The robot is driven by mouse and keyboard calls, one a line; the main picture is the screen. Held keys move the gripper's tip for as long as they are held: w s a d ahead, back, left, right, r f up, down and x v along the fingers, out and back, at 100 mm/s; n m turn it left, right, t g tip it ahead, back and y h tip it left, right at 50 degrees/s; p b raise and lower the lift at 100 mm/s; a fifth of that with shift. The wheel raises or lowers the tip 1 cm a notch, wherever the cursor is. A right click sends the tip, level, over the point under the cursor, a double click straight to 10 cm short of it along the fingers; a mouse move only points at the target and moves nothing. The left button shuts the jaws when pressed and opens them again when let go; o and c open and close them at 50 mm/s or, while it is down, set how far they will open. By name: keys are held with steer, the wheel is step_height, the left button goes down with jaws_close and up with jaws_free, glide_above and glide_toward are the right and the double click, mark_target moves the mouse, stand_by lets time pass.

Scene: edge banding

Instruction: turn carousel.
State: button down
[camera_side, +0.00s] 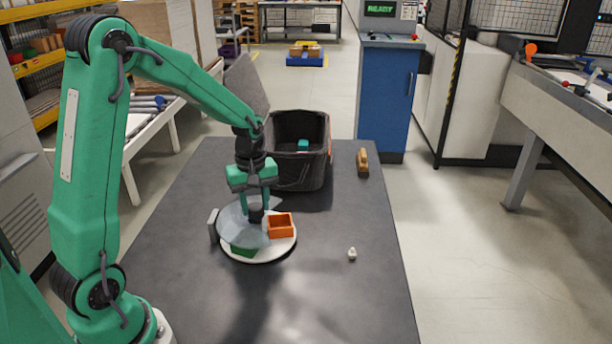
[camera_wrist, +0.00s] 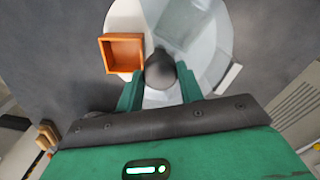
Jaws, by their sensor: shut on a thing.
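The carousel is a round white turntable (camera_side: 273,254) on the dark table. An orange open-topped box (camera_side: 281,226) sits on its right side and a green piece (camera_side: 243,251) at its front, under a clear cover (camera_side: 232,225). In the wrist view the orange box (camera_wrist: 123,53) is left of a dark round knob (camera_wrist: 160,70) at the middle. My gripper (camera_side: 256,208) points down over the middle, its fingers shut on the dark knob. In the wrist view the fingers (camera_wrist: 160,90) stand on either side of the knob. A grey upright plate (camera_side: 213,226) stands at the carousel's left edge.
A black bin (camera_side: 298,170) with a teal item (camera_side: 303,145) inside stands behind my gripper. A wooden-topped brush-like object (camera_side: 363,162) lies at the back right, and a small white piece (camera_side: 352,254) right of the carousel. The front right tabletop is clear.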

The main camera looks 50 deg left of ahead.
steer(key=shift+n, duration=10.7)
steer(key=c, duration=0.9)
jaws_free()
steer(key=shift+r, duration=0.15)
steer(key=shift+r, duration=3.8)
